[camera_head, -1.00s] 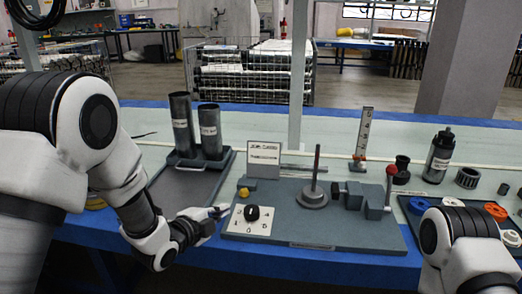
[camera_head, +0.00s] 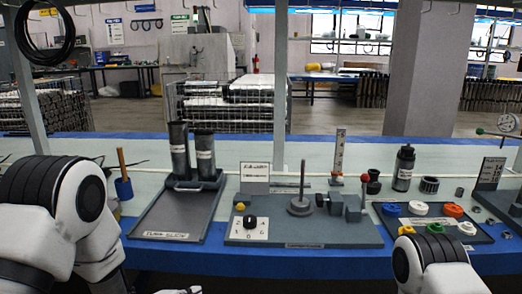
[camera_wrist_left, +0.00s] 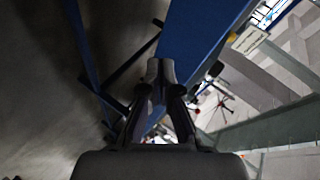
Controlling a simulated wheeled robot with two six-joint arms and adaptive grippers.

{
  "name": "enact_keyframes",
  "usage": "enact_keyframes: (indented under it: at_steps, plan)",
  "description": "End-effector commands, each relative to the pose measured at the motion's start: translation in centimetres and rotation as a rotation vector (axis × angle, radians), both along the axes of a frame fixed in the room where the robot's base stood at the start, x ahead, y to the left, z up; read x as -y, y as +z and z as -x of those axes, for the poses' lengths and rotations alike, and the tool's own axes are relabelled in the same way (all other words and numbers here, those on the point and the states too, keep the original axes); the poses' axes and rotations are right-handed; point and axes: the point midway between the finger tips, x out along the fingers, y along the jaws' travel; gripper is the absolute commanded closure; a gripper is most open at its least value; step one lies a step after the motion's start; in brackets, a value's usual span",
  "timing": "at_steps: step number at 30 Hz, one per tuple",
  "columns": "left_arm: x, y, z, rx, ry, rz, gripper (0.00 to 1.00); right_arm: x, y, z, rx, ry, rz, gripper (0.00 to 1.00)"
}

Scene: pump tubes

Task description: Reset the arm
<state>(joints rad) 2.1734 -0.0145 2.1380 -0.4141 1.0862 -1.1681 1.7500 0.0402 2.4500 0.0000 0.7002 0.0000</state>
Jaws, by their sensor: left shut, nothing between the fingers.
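My left gripper (camera_wrist_left: 160,72) shows in the left wrist view with its fingers together and nothing between them. It hangs off the blue table edge (camera_wrist_left: 205,35), over the grey floor. In the head view my left arm comes in at the lower left, and its fingers are out of frame. My right arm shows at the lower right, and its gripper is not visible.
Two dark tubes (camera_head: 180,150) (camera_head: 205,157) stand on a tray (camera_head: 150,223). A grey fixture board (camera_head: 350,233) with a black knob (camera_head: 249,222) sits mid-table. A tray of coloured rings (camera_head: 395,225) and a dark bottle (camera_head: 403,168) are at right.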

Motion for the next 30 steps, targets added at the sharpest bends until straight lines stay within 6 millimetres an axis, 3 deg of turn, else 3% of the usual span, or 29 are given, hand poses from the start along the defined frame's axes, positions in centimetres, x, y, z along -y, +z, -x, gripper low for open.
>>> enact_keyframes:
  at_steps: [5, 8, 12, 16, 19, 22, 25, 27, 30]
  plan:
    - [-1.1, -6.6, 4.2, -0.173, 0.056, 0.011, 1.0, 0.0, 0.0, 0.0, 0.0, 0.0, 0.0, 0.6]
    - [-2.1, -11.2, 8.2, -0.331, 0.136, 0.043, 1.0, 0.0, 0.0, 0.0, 0.0, 0.0, 0.0, 0.6]
    - [-4.1, -17.8, 16.7, -0.639, 0.358, 0.127, 1.0, 0.0, 0.0, 0.0, 0.0, 0.0, 0.0, 0.6]
    - [-5.9, -21.2, 24.7, -0.898, 0.648, 0.214, 1.0, 0.0, 0.0, 0.0, 0.0, 0.0, 0.0, 0.6]
    - [-7.1, -22.0, 29.9, -1.051, 0.922, 0.289, 1.0, 0.0, 0.0, 0.0, 0.0, 0.0, 0.0, 0.6]
    - [-8.0, -21.6, 33.1, -1.13, 1.21, 0.378, 1.0, 0.0, 0.0, 0.0, 0.0, 0.0, 0.0, 0.6]
    - [-8.3, -21.5, 34.3, -1.149, 1.44, 0.481, 1.0, 0.0, 0.0, 0.0, 0.0, 0.0, 0.0, 0.6]
    - [-8.3, -18.2, 34.2, -1.145, 1.462, 0.5, 1.0, 0.0, 3.2, 0.1, -0.002, 0.0, 0.0, 0.6]
    - [-8.3, -15.3, 34.1, -1.144, 1.458, 0.499, 1.0, 0.0, 6.2, 0.0, 0.001, 0.0, 0.0, 0.6]
